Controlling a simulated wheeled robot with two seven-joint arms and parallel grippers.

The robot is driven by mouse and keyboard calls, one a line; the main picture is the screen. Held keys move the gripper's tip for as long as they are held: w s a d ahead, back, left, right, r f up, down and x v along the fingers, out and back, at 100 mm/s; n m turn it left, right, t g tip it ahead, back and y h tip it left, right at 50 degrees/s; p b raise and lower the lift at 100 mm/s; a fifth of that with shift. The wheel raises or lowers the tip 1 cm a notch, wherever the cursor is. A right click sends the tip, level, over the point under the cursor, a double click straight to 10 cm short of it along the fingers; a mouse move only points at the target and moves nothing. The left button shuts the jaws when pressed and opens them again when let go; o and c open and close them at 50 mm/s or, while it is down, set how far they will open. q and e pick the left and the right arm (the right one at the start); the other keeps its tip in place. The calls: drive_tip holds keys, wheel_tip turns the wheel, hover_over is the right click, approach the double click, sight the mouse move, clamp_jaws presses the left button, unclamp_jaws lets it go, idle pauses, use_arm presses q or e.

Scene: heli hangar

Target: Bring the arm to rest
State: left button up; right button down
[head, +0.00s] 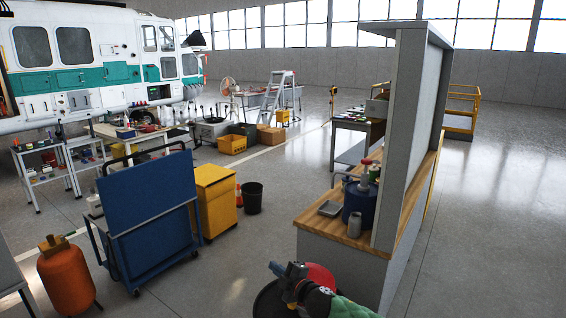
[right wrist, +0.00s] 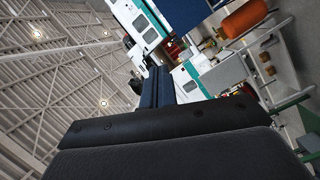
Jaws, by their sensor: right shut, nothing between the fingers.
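My right gripper (head: 278,269) shows small at the bottom of the head view, right of centre, in front of the counter's near end. In the right wrist view its fingers (right wrist: 157,86) are together, with dark blue tips and nothing between them. The wrist view is turned on its side, with the roof on the left and the helicopter beyond the tips. My left gripper is not in the head view.
A grey counter with a wooden top (head: 312,227) and a tall panel stands close on the right. A blue cart (head: 152,215), a yellow cabinet (head: 217,200) and an orange cylinder (head: 69,277) stand on the left. Open floor (head: 220,275) lies between the cart and the counter.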

drive_tip(key=s+d+f+m+g+h, duration=0.35)
drive_tip(key=s+d+f+m, duration=0.35)
drive_tip(key=s, duration=0.9)
drive_tip(key=s+d+f+m+g+h, duration=0.4)
drive_tip(key=s+d, duration=0.5)
drive_tip(key=s, duration=0.7)
drive_tip(key=s+d+f+m+g+h, duration=0.35)
drive_tip(key=s+d+f+m, duration=0.35)
drive_tip(key=s, duration=0.9)
drive_tip(key=s+b+x, duration=0.1)
drive_tip(key=s+x, duration=0.1)
drive_tip(key=x, duration=1.1)
drive_tip(key=s+f+b+x, duration=0.1)
drive_tip(key=s+x, duration=0.1)
drive_tip(key=x, duration=1.2)
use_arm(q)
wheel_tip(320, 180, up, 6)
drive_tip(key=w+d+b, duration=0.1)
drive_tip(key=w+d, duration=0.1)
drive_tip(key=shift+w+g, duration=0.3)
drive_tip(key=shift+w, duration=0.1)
use_arm(e)
drive_tip(key=s+f, duration=0.4)
drive_tip(key=f, duration=0.7)
drive_tip(key=s+f, duration=0.4)
drive_tip(key=f, duration=0.8)
drive_tip(key=shift+a+f+g, duration=0.15)
drive_tip(key=shift+a+g, duration=0.15)
drive_tip(key=shift+w, duration=0.15)
